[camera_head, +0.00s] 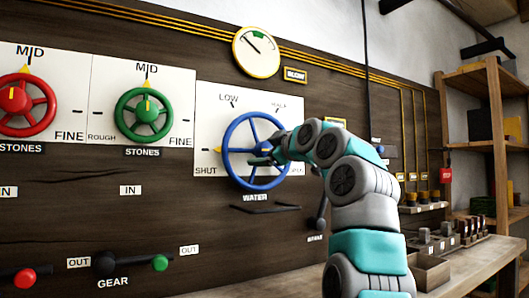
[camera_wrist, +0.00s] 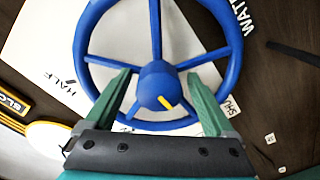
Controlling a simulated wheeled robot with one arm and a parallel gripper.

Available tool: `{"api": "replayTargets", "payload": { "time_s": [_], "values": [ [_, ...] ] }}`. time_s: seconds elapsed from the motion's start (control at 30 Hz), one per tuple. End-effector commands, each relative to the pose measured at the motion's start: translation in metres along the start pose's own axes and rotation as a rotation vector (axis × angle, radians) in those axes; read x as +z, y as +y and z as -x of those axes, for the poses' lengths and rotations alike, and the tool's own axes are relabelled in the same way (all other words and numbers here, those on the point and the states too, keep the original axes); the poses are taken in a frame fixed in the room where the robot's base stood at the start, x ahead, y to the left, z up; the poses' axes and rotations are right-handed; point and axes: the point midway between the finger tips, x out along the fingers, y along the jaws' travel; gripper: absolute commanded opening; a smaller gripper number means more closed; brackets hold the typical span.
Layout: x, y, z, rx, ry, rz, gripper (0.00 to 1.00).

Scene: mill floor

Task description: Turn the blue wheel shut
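The blue wheel (camera_head: 232,130) labelled WATER is mounted on a white plate marked LOW, HALF and SHUT. A yellow mark (camera_head: 217,150) sits on the plate at the wheel's left, by SHUT. My gripper (camera_head: 258,156) is in front of the wheel's middle. In the wrist view the blue wheel (camera_wrist: 235,45) fills the top, with several spokes and a hub bearing a yellow line (camera_wrist: 165,103). The green fingers of my gripper (camera_wrist: 162,82) are spread on either side of the hub, with no clear contact. Whether the fingertips reach between the spokes is unclear.
A red wheel (camera_head: 48,103) and a green wheel (camera_head: 162,118), labelled STONES, are on the panel to the left. A round gauge (camera_head: 257,52) is above. A dark lever (camera_head: 319,215) is below right. A workbench (camera_head: 470,262) and shelves (camera_head: 492,146) are at right.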

Motion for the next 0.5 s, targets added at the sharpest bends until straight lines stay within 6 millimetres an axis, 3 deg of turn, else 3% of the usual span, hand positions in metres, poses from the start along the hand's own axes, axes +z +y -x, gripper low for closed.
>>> {"api": "replayTargets", "payload": {
  "time_s": [0.27, 0.5],
  "values": [
    [0.001, 0.000, 0.002, 0.001, 0.000, 0.000, 0.89],
    [0.002, -0.001, 0.022, 0.003, 0.001, 0.001, 0.89]
  ]
}}
